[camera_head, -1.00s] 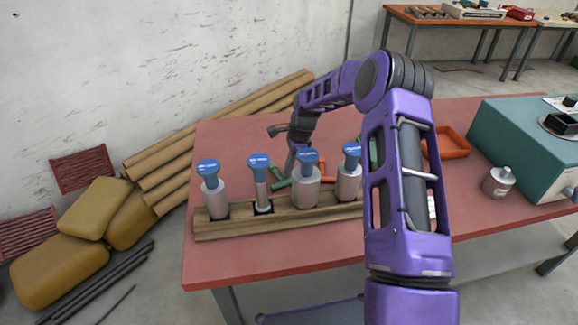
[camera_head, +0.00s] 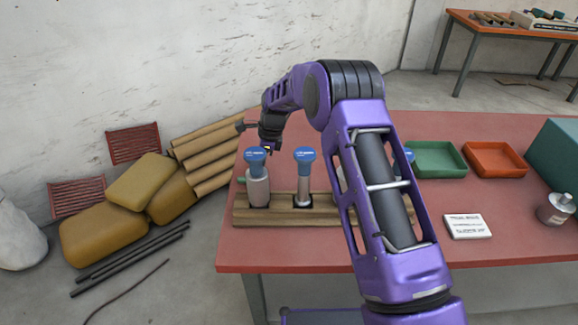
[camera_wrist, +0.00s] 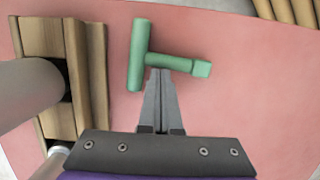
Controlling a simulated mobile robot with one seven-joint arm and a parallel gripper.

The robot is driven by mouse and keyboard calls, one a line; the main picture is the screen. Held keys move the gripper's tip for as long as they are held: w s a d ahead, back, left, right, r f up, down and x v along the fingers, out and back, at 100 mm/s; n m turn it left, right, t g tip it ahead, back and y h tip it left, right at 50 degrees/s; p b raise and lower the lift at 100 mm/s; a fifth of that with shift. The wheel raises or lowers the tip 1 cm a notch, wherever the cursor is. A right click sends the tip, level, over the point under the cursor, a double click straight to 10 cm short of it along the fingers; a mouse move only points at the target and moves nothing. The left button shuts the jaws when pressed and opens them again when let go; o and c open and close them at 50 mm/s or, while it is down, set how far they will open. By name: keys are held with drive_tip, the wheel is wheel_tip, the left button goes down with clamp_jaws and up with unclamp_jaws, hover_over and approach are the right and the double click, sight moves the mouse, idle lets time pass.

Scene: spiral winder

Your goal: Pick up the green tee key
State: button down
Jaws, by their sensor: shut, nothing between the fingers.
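The green tee key (camera_wrist: 139,58) lies on the red tabletop in the wrist view, its crossbar running up and down the picture and its stem pointing right to a squarer end. My gripper (camera_wrist: 160,72) is shut and empty, with its fingertips right at the near side of the stem. Whether they touch it I cannot tell. In the head view my gripper is mostly hidden behind a blue-topped tool, and only a bit of green (camera_head: 241,180), probably the key, shows at that tool's left.
A wooden rack (camera_head: 285,217) with blue-topped grey tools stands close beside the key; it also shows at left in the wrist view (camera_wrist: 96,75). A green tray (camera_head: 437,173), an orange tray (camera_head: 495,174) and a white label card (camera_head: 467,226) are farther right.

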drive_tip(key=a, duration=0.5)
drive_tip(key=shift+a, duration=0.3)
